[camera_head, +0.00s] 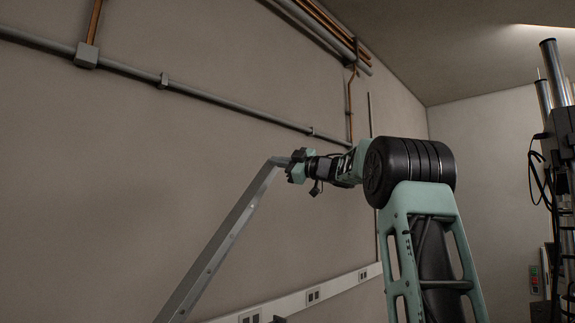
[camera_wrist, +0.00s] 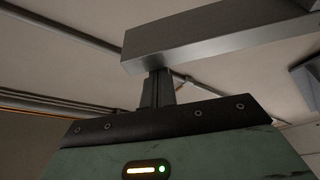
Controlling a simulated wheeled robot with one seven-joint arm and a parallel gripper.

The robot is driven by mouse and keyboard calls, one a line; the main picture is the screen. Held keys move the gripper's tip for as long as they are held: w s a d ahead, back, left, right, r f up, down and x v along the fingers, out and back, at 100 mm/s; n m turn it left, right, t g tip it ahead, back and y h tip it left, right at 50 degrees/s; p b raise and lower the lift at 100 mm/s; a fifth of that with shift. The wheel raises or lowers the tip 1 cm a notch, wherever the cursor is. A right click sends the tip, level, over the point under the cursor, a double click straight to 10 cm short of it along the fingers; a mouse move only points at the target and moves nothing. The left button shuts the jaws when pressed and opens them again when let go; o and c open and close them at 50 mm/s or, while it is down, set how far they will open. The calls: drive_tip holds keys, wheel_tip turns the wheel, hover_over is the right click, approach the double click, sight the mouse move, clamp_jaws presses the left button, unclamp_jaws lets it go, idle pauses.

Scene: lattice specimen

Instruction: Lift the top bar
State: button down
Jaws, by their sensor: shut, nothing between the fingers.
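A grey metal bar (camera_head: 222,238) slants up from the bottom edge of the head view to a bend beside my gripper (camera_head: 293,164). A short piece at its upper end (camera_head: 279,161) reaches the gripper's fingers. In the wrist view a square-edged grey bar (camera_wrist: 215,38) runs from the centre to the upper right. My gripper's fingers (camera_wrist: 157,82) are shut together, with nothing between them, and their tips meet the bar's underside near its left end in the picture. Whether they press on it, I cannot tell. The lower end of the slanted bar is out of view.
Grey conduit (camera_head: 230,107) and copper pipes (camera_head: 325,25) run along the wall behind. A white trunking strip with sockets (camera_head: 313,296) crosses low on the wall. A dark equipment stand with cables (camera_head: 562,150) is at the far right. Another grey piece (camera_wrist: 308,78) shows at the wrist view's right edge.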

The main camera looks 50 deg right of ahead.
drive_tip(key=b+v, duration=0.6)
drive_tip(key=v, duration=0.4)
drive_tip(key=shift+a+r, duration=0.1)
